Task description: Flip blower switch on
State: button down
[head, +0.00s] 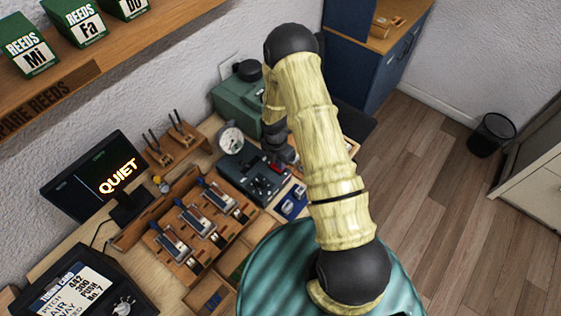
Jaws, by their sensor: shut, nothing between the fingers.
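My arm arches up and over, and my gripper (285,155) hangs at its far end above the back right part of the workbench. It looks shut and empty, and is small and partly merged with dark parts behind it. A dark control box (256,180) with small knobs and a red spot sits just below and left of my gripper. A green machine (237,103) with a black cap stands behind, beside a round dial gauge (231,139). Which part is the blower switch, and its position, I cannot tell; my arm hides some of this area. Contact is unclear.
A wooden tray with several reed mechanisms (202,221) lies left of the control box. A screen reading QUIET (98,178) and a tuning card box (80,288) stand further left. A shelf (95,68) with green reed boxes overhangs the upper left. Floor is open at right.

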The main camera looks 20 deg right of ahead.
jog(key=shift+s+f+b, duration=0.1)
jog(key=shift+f+b, duration=0.2)
jog(key=shift+b, duration=0.1)
jog(key=shift+r, duration=0.15)
jog(key=shift+w+a+r, duration=0.2)
jog(key=shift+w+a, duration=0.2)
jog(key=shift+w, duration=0.25)
